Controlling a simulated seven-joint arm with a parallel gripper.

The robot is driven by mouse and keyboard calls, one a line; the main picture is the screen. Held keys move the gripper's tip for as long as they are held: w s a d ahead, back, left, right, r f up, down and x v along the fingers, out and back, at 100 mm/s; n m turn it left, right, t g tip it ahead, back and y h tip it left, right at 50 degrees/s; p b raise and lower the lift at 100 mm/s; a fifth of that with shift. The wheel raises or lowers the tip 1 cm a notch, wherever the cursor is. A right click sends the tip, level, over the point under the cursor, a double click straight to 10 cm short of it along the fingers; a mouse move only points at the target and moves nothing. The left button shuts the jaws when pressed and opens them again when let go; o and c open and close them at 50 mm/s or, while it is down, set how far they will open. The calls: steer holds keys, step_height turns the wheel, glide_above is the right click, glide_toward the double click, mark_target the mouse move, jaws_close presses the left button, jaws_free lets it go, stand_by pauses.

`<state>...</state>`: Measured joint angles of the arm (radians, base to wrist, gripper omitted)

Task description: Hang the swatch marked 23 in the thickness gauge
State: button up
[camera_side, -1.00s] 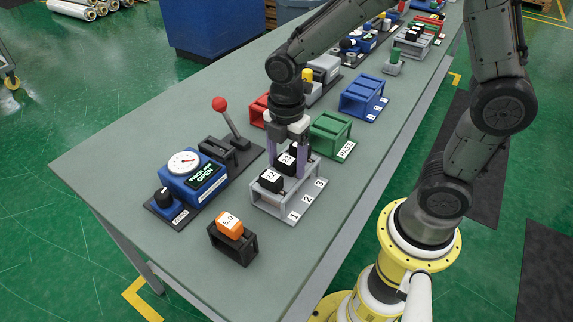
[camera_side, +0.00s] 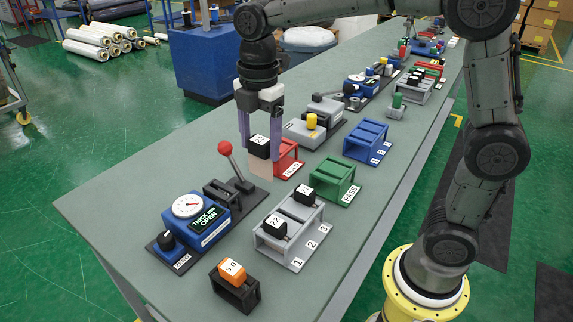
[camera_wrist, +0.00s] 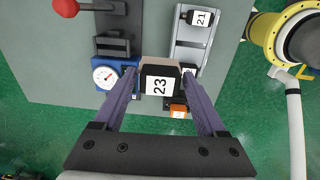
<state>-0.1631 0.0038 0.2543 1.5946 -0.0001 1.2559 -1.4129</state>
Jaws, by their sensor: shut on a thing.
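My gripper (camera_side: 260,153) is shut on the swatch marked 23 (camera_wrist: 160,84), by its black head. In the side view the pale sheet of the swatch (camera_side: 261,168) hangs below the fingers, clear above the table. The thickness gauge (camera_side: 208,232) is a blue box with a white dial and a display reading OPEN; its black clamp (camera_side: 221,193) is behind, and its red-balled lever (camera_side: 237,165) stands tilted. My gripper is above and beyond the gauge, to its right in the side view. In the wrist view the gauge (camera_wrist: 128,70) is left of the swatch, partly hidden.
The grey rack (camera_side: 290,258) holds swatch 22 (camera_side: 276,224) in slot 1 and another (camera_side: 304,195) in slot 3, labelled 21 in the wrist view (camera_wrist: 202,18). Slot 2 is empty. An orange 5.0 block (camera_side: 233,271) sits in a black holder. Red, green (camera_side: 337,180) and blue racks stand nearby.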

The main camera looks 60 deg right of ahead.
steer(key=w+a+f, duration=0.1)
steer(key=w+f, duration=0.1)
steer(key=w, duration=1)
steer(key=shift+a+f, duration=0.25)
steer(key=shift+f, duration=0.05)
steer(key=shift+f, duration=2.5)
steer(key=shift+f, duration=3.35)
